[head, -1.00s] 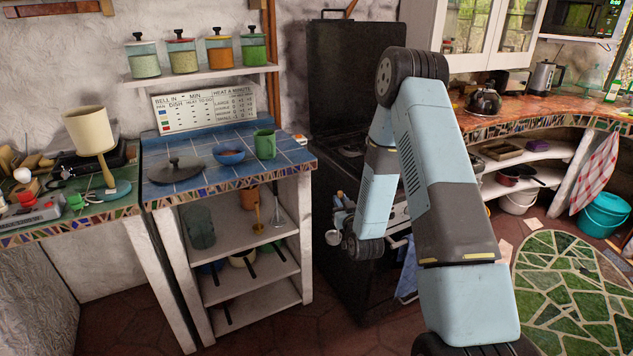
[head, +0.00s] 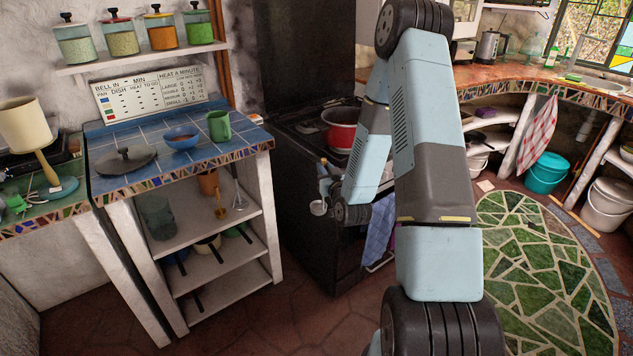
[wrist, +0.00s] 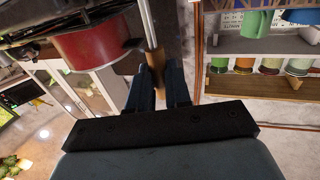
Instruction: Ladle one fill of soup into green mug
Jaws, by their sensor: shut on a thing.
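The green mug (head: 219,126) stands upright on the blue-tiled counter, right of the blue bowl; it also seems to show in the wrist view (wrist: 257,22). A red pot (head: 341,130) sits on the black stove behind my arm, and its side shows in the wrist view (wrist: 95,42). My gripper (wrist: 158,82) is shut on the wooden handle of the ladle (wrist: 154,62). The ladle's small pale bowl (head: 318,207) hangs low in front of the stove, apart from pot and mug. I cannot see soup in it. My arm hides part of the stove.
The blue bowl (head: 181,138) and a dark lid (head: 124,160) share the tiled counter (head: 200,158). Jars stand on the wall shelf (head: 140,59) above. A lamp (head: 30,135) is at left. Floor is open before the stove (head: 300,240).

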